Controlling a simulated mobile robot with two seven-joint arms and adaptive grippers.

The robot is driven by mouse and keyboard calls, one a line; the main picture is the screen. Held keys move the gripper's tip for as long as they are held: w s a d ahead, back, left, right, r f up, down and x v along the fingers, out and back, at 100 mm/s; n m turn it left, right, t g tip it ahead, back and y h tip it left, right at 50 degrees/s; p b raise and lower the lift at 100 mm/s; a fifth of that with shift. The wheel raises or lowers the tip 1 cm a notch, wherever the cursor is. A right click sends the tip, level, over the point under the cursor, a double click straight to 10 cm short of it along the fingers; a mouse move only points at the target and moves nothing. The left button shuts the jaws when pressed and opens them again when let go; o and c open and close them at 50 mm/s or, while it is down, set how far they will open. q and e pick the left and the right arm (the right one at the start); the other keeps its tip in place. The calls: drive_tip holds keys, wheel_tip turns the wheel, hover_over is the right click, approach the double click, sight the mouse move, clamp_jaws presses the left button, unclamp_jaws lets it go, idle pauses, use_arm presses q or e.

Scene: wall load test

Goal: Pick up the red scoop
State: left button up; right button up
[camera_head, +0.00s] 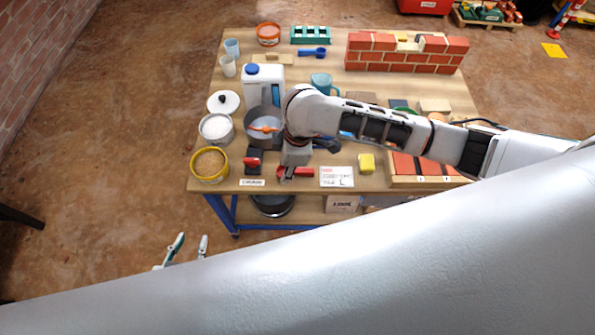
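A red scoop-like piece (299,172) lies near the front edge of the wooden table, partly hidden under my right wrist. My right gripper (290,174) points down right over it; its fingers are mostly hidden, and I cannot tell whether they touch or grip it. My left gripper (190,252) is off the table, in front of its left corner, low in the view. Its two pale fingers stand apart with nothing between them.
The table (215,100) is crowded. A brick wall piece (405,60) stands behind.

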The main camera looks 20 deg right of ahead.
drive_tip(key=g+h, duration=0.1)
drive_tip(key=h, duration=0.1)
hover_over(307, 170)
drive_tip(key=shift+w+r+m, duration=0.25)
drive_tip(key=shift+w+m, duration=0.1)
drive_tip(key=shift+m, duration=0.05)
drive_tip(key=shift+d+f, duration=0.15)
drive_tip(key=shift+f, duration=0.1)
drive_tip(key=shift+s+f+b, duration=0.1)
drive_tip(key=shift+f+b, duration=0.4)
drive_tip(key=shift+f, duration=0.45)
drive_tip(key=f, duration=0.1)
drive_tip(key=f+b, duration=0.1)
drive_tip(key=f, duration=0.1)
drive_tip(key=f+b, duration=0.1)
drive_tip(key=shift+s+a+f, duration=0.2)
drive_tip(key=shift+s+f, duration=0.15)
drive_tip(key=shift+f, duration=0.35)
drive_tip(key=shift+w, duration=0.1)
drive_tip(key=shift+r, duration=0.1)
clamp_jaws()
